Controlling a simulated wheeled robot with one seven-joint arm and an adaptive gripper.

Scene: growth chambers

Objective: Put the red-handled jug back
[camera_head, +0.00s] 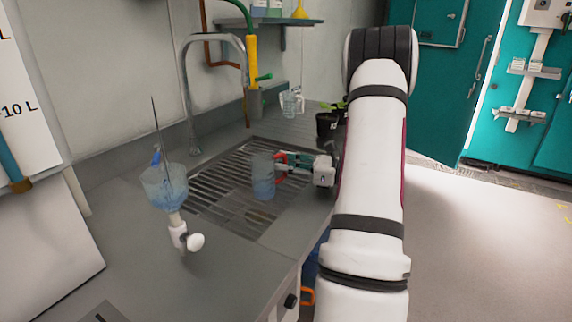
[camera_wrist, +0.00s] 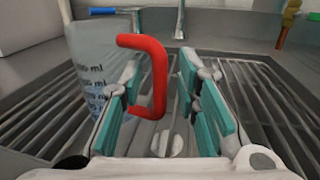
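The red-handled jug (camera_head: 263,178) is a clear, bluish measuring jug standing upright on the slatted drain grate. Its red handle (camera_head: 281,166) points right, towards my gripper (camera_head: 298,168). In the wrist view the jug (camera_wrist: 92,75) is at upper left, with volume marks on its side. The red handle (camera_wrist: 158,75) sits between the teal fingers of my gripper (camera_wrist: 160,72), closer to the left finger and overlapping it. A gap shows between the handle and the right finger. My gripper is open; I cannot tell whether the left finger touches the handle.
A tap (camera_head: 190,85) arches over the grate (camera_head: 215,200). A clear funnel-like vessel (camera_head: 165,190) with a thin rod stands left on the counter. Behind are another clear jug (camera_head: 291,104) and a dark pot (camera_head: 327,124). The front counter (camera_head: 200,280) is mostly clear.

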